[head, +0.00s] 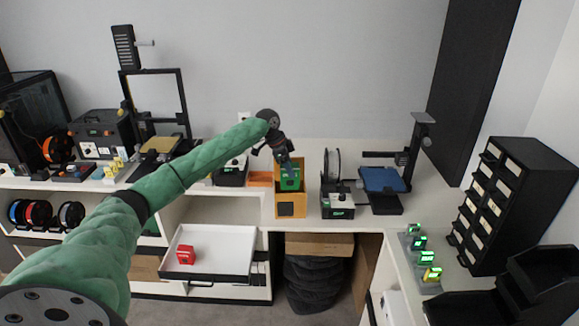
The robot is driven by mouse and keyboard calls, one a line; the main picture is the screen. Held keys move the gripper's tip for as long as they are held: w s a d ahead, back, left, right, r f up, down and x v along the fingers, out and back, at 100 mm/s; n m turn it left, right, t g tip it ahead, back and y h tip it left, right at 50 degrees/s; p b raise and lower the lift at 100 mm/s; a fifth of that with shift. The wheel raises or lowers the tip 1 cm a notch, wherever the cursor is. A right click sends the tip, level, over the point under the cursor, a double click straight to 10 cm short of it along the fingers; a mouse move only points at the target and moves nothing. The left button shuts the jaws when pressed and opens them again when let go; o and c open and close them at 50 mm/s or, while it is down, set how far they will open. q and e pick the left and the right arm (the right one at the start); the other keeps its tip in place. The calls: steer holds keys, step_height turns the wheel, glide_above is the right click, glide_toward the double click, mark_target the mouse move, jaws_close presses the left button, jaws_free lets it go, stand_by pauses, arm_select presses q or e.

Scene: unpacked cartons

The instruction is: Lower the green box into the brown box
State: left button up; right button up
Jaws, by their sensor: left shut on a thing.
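The green box (289,181) is in the grasp of my left gripper (285,164), which comes down on it from above. The brown box (291,207) stands open at the front edge of the white counter. The green box shows within the brown box's opening, with the brown walls behind and beside it; the front wall rises below it. Whether it touches the bottom is hidden. My right gripper is not in the head view.
A black printer part with a green display (337,204) stands close to the right of the brown box. A blue-bed printer (382,180) is further right. An open white drawer (210,252) holds a red box (186,254). Black drawer cabinet (515,205) stands at right.

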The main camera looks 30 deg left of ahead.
arm_select(q)
steer(key=shift+f, duration=0.35)
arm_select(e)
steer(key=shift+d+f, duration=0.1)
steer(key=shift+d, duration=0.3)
